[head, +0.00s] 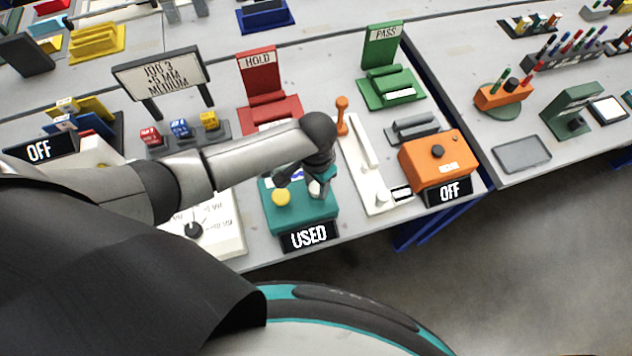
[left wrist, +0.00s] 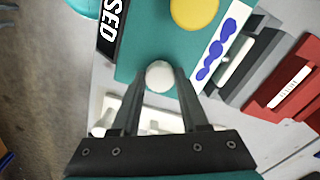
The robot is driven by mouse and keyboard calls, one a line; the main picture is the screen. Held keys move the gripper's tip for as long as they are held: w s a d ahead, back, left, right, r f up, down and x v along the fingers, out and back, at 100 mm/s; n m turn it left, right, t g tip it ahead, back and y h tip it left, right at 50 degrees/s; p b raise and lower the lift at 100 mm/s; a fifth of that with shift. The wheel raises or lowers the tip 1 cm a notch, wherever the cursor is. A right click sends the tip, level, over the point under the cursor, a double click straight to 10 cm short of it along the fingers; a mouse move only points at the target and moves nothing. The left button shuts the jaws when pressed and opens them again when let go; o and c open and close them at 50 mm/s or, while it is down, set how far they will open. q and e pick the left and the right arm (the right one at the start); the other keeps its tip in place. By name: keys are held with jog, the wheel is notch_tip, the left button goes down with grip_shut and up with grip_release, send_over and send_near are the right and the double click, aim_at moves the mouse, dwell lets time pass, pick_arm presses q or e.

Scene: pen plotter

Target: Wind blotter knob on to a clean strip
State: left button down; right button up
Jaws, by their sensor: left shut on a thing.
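The blotter is a teal box (head: 302,218) near the table's front edge, with a black sign (head: 308,236) reading USED. A white strip with blue ink blots (left wrist: 215,50) runs across its top in the left wrist view. A yellow round button (head: 281,196) sits on the box's left side; it also shows in the left wrist view (left wrist: 194,12). My left gripper (head: 318,188) reaches down over the box's right side. In the left wrist view its fingers (left wrist: 160,88) are shut on a round white knob (left wrist: 159,75). My right gripper is not in view.
A white dial panel (head: 222,228) is close on the left. The red HOLD stand (head: 262,85) is behind.

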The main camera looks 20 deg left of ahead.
pick_arm(q)
jog(key=shift+m, duration=0.3)
jog(key=m+p, duration=0.2)
jog(key=shift+r+m, duration=0.15)
jog(key=shift+m, duration=0.15)
jog(key=m+p, duration=0.1)
jog(key=m, duration=0.3)
jog(key=shift+m, duration=0.3)
jog(key=m+p, duration=0.1)
jog(key=m, duration=0.3)
jog(key=shift+w, duration=0.1)
jog(key=m, duration=0.5)
jog(key=shift+c, duration=2.1)
grip_release()
